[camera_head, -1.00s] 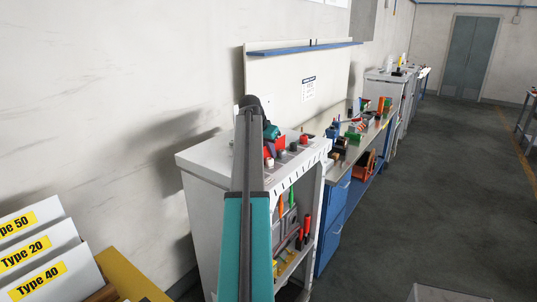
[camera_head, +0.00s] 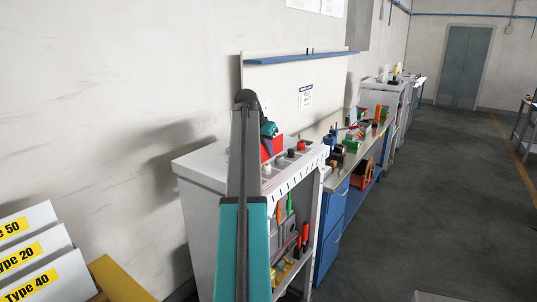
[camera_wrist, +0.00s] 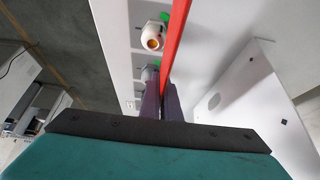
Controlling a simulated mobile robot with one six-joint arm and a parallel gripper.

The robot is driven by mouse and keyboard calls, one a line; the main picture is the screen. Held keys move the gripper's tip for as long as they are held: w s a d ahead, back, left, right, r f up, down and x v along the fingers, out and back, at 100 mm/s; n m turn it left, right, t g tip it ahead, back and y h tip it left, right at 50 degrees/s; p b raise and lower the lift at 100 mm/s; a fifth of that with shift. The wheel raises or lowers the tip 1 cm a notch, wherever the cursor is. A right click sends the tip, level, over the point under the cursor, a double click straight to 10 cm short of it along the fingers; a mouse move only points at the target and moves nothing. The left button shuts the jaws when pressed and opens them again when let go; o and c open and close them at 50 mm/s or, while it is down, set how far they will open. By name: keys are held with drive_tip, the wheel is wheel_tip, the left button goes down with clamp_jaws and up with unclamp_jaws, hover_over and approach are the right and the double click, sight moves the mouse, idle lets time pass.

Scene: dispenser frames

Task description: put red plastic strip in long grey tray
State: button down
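The red plastic strip (camera_wrist: 176,48) shows in the wrist view as a long thin red band running from my fingers to the top edge. My gripper (camera_wrist: 162,104) is shut on it, with the dark fingers on either side of its near end. In the head view my gripper (camera_head: 268,131) is small and partly hidden behind my arm, over the white cabinet. The red strip (camera_head: 271,149) shows just below it, foreshortened. I cannot make out a long grey tray in either view.
The white cabinet (camera_head: 207,163) carries round knobs along its front edge; a white one (camera_wrist: 153,38) is close beside the strip. A cluttered workbench (camera_head: 347,160) stands beyond. Type-labelled white bins (camera_head: 32,250) are at the lower left.

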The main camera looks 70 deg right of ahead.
drive_tip(key=s+a+b, duration=0.1)
drive_tip(key=a, duration=0.3)
drive_tip(key=s+a+r+b, duration=0.1)
drive_tip(key=s+a+b, duration=0.1)
drive_tip(key=a, duration=0.3)
drive_tip(key=s+a+b, duration=0.1)
drive_tip(key=s+a, duration=0.1)
drive_tip(key=a, duration=0.2)
drive_tip(key=shift+s+a+r, duration=0.2)
drive_tip(key=shift+s+a, duration=0.05)
drive_tip(key=shift+a, duration=0.1)
wheel_tip(320, 180, up, 4)
drive_tip(key=p, duration=0.4)
drive_tip(key=shift+r, duration=0.15)
drive_tip(key=shift+s, duration=0.1)
idle(0.6)
